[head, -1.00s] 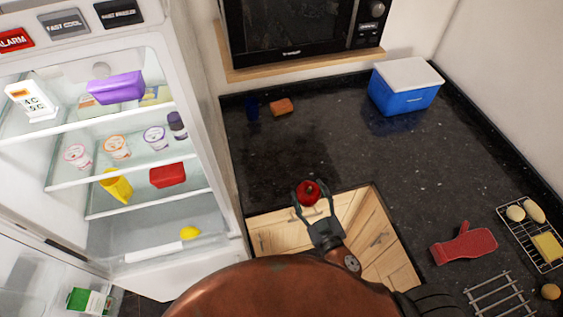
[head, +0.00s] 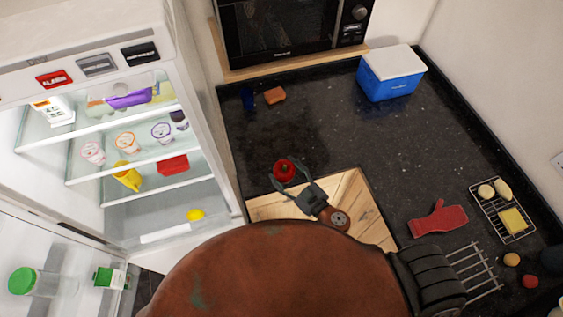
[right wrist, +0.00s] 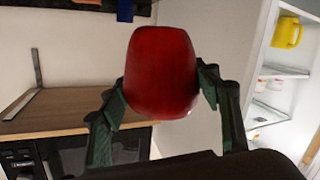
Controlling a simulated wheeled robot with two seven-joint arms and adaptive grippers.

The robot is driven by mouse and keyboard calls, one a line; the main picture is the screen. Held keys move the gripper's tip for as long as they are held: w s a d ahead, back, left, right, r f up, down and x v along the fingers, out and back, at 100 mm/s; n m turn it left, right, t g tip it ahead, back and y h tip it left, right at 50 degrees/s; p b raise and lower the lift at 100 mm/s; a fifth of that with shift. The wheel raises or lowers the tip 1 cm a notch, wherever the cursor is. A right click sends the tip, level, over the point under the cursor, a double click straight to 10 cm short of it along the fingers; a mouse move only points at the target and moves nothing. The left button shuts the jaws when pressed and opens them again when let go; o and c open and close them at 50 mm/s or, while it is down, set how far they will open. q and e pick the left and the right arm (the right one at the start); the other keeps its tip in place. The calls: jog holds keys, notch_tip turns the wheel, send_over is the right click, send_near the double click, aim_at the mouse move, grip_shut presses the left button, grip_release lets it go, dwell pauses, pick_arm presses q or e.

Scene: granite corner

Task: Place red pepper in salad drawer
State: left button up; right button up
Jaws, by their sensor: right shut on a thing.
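In the right wrist view the pepper (right wrist: 161,72) fills the middle, with a green finger of my right gripper (right wrist: 163,100) on each side. The salad drawer (head: 165,222) is at the bottom of the open fridge, at the left of the head view. A yellow lemon-like item (head: 195,214) lies in it. My left gripper is not in view.
The fridge (head: 185,110) is open; its shelves hold several pots, a yellow jug (head: 127,177) and a red box (head: 173,164). Its door (head: 60,255) carries bottles and cartons at lower left. A blue cool box (head: 391,80), red mitt (head: 438,219) and wire rack (head: 488,212) sit on the counter.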

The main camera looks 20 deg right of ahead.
jog(key=shift+w, duration=0.1)
jog(key=w+d+f+b, duration=0.1)
jog(key=w+f, duration=0.2)
jog(key=w, duration=0.1)
jog(key=w+f+b, duration=0.2)
jog(key=w+f, duration=0.1)
jog(key=w, duration=0.1)
jog(key=w+d+f+b, duration=0.1)
jog(key=w+f+b, duration=0.1)
jog(key=w+f, duration=0.1)
jog(key=shift+w+d, duration=0.35)
jog(key=shift+w, duration=0.5)
jog(key=shift+w+d+f+b, duration=0.1)
jog(key=shift+w+f+b, duration=0.25)
jog(key=shift+f+b, duration=1)
jog(key=shift+f, duration=0.4)
jog(key=shift+f, duration=0.35)
jog(key=o, duration=1.2)
